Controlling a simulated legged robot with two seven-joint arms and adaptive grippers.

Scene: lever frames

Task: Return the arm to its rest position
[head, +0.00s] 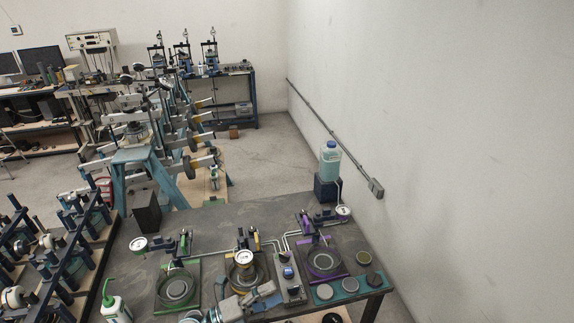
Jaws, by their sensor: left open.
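My left gripper (268,295) shows at the bottom middle of the head view, low over the front part of the dark table (225,220). It is open, and I see nothing between its fingers. Part of my left arm shows at the bottom edge; the rest is out of frame. My right gripper is not in view.
A green-framed cell (178,288) stands left and a purple-framed cell (322,262) right. Dial gauges and thin tubes stand among them. A green-capped wash bottle (115,308) is front left. A liquid bottle (330,160) stands at the back right. The table's back middle is clear.

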